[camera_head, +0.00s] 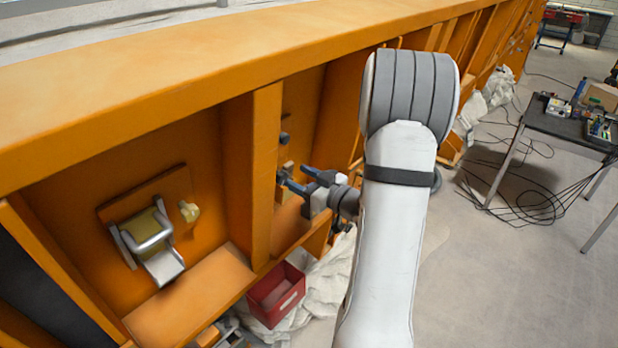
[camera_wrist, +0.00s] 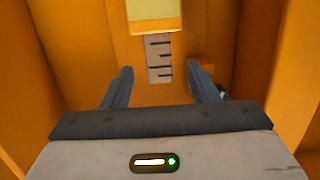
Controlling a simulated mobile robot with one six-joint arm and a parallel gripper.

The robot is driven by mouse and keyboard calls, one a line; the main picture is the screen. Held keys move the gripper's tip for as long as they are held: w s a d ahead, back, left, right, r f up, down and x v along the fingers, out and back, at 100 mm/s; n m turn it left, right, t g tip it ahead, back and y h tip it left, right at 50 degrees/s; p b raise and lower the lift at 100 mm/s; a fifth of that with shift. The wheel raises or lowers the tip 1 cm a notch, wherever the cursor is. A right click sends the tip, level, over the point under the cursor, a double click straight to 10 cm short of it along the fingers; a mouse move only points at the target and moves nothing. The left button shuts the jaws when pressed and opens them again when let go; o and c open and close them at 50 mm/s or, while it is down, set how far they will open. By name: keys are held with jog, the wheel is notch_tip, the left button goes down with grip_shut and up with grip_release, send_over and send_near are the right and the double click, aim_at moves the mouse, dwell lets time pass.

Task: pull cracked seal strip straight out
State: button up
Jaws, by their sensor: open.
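My gripper (camera_head: 292,175) is open inside a bay of the orange steel frame, its blue-grey fingers pointing toward the back wall. In the wrist view the gripper (camera_wrist: 160,80) is open with nothing between its fingertips. Ahead of the gap is a flat grey strip (camera_wrist: 159,58) with dark cross marks. A yellow block (camera_wrist: 155,14) sits just above it, cut off by the top edge. I cannot tell which of these, if either, is the cracked seal strip. In the head view a small yellowish part (camera_head: 289,167) shows beside the fingers, partly hidden.
An orange upright post (camera_head: 263,165) stands left of my gripper. The left bay holds a metal latch (camera_head: 152,240). A red bin (camera_head: 276,294) is below. A dark table (camera_head: 560,122) and loose cables (camera_head: 525,200) are at right. Open floor lies between.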

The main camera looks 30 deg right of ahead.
aim_at(288, 163)
jog(key=p+x, duration=0.1)
jog(key=x, duration=0.4)
jog(key=shift+d, duration=0.1)
jog(key=shift+c, duration=0.5)
jog(key=c, duration=1)
jog(key=shift+o, duration=0.2)
jog(key=shift+s+d+r+p, duration=0.15)
jog(key=shift+r+p, duration=0.35)
jog(key=shift+r, duration=0.25)
jog(key=shift+s+a+r+p, duration=0.15)
jog(key=shift+r+p, duration=0.3)
jog(key=shift+r, duration=0.3)
jog(key=shift+d+r, duration=0.1)
jog(key=shift+s+r+p, duration=0.1)
jog(key=shift+r+p, duration=0.35)
jog(key=shift+r, duration=0.25)
jog(key=shift+s+r+p, duration=0.15)
jog(key=shift+r+p, duration=0.3)
jog(key=shift+r, duration=0.25)
jog(key=shift+d, duration=0.1)
